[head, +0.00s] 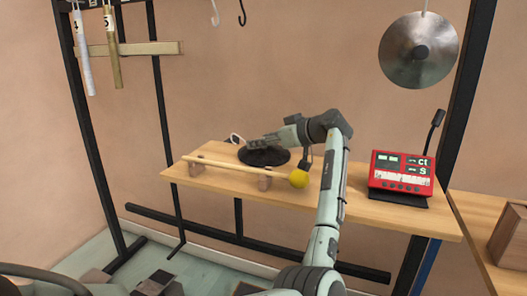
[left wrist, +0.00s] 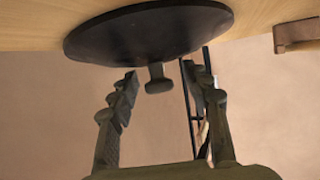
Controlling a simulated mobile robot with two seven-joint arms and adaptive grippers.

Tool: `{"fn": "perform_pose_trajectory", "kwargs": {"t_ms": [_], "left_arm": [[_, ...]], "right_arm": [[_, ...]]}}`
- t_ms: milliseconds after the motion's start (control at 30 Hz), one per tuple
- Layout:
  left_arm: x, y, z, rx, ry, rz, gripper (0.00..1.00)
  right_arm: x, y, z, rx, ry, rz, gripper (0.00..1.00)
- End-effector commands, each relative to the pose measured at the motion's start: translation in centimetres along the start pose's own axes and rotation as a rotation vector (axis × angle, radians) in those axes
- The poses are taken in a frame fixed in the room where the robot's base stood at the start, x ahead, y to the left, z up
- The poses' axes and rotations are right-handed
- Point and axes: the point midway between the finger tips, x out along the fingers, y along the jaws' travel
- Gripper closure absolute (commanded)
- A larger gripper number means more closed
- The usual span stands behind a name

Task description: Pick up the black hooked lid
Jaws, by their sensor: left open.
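The black lid (head: 268,158) lies flat on the wooden table, a dark round disc with a knob. In the left wrist view the lid (left wrist: 140,35) fills the top, and its knob (left wrist: 157,80) sticks out toward my fingers. My left gripper (head: 254,143) reaches in from the right, just over the lid, and hides part of it. In the left wrist view my left gripper (left wrist: 160,76) is open, with the knob between its fingertips and space on both sides. A small pale loop (head: 236,138) shows at the lid's left edge; I cannot tell whether it is attached. My right gripper is not seen.
A mallet (head: 225,166) with a yellow head (head: 299,178) rests on wooden supports in front of the lid. A red device (head: 402,172) stands on the right of the table (head: 350,208). A metal disc (head: 418,50) and tubes (head: 113,45) hang from the black frame.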

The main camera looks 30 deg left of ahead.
Motion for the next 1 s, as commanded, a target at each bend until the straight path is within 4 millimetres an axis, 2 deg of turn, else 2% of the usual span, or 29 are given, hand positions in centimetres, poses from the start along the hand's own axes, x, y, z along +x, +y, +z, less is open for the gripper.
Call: {"fn": "perform_pose_trajectory", "kwargs": {"t_ms": [167, 533, 1000], "left_arm": [[-0.03, 0.02, 0.04, 0.0, 0.0, 0.001, 0.54], [-0.06, 0.01, 0.03, 0.0, 0.0, 0.0, 1.0], [-0.11, 0.02, -0.09, -0.001, 0.002, 0.001, 1.0]], "right_arm": [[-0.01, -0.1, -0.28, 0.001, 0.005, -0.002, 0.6], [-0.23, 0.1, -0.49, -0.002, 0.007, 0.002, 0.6], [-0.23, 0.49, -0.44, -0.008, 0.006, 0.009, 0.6]]}}
